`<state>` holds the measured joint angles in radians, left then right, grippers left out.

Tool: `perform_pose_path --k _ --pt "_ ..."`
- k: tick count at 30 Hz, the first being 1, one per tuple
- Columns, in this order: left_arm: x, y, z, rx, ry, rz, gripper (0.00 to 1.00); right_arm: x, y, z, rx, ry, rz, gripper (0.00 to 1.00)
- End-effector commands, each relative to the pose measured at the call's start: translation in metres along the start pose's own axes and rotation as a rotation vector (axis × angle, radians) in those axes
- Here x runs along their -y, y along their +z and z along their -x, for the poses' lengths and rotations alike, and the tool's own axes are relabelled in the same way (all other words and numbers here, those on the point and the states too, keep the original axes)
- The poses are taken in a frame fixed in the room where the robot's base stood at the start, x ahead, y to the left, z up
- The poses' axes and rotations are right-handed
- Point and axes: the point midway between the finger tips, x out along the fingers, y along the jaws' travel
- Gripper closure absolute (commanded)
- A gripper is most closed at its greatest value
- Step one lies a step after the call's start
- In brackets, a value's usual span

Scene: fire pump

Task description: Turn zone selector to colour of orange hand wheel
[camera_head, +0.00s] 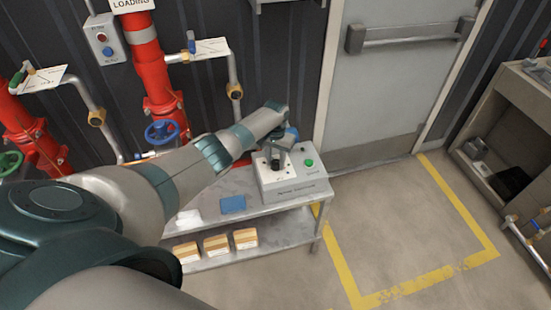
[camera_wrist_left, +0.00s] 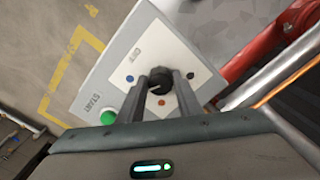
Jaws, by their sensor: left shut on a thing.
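The zone selector is a black knob (camera_wrist_left: 158,84) on a pale control box (camera_head: 291,186). I cannot tell which mark the knob points to. A blue hand wheel (camera_head: 162,132) and a green hand wheel (camera_head: 10,163) show on red pipes. No orange hand wheel is seen clearly. My right gripper is not in view.
A green start button (camera_head: 309,163) is on the box beside the knob. The box stands on a metal table (camera_head: 210,222) with a blue item (camera_head: 232,204) and several cartons (camera_head: 216,244) below. Red pipes (camera_head: 150,70) stand behind. Yellow-marked floor to the right is clear.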

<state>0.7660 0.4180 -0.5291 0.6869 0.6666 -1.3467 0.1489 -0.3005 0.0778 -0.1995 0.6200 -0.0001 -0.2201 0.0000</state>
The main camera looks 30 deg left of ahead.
Motion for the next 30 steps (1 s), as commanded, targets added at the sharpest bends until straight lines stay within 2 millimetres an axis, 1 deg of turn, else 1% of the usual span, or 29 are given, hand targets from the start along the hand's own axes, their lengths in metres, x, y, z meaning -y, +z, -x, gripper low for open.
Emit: perform_pose_path --k 1,12,30 --pt "-0.001 0.0 0.003 0.0 0.002 0.046 0.91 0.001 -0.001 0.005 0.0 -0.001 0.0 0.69" --pt "-0.001 -0.001 0.003 -0.001 0.002 0.397 0.91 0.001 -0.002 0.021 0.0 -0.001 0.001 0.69" --pt "-0.001 -0.002 0.002 -0.002 0.002 0.957 0.91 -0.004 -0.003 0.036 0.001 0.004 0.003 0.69"
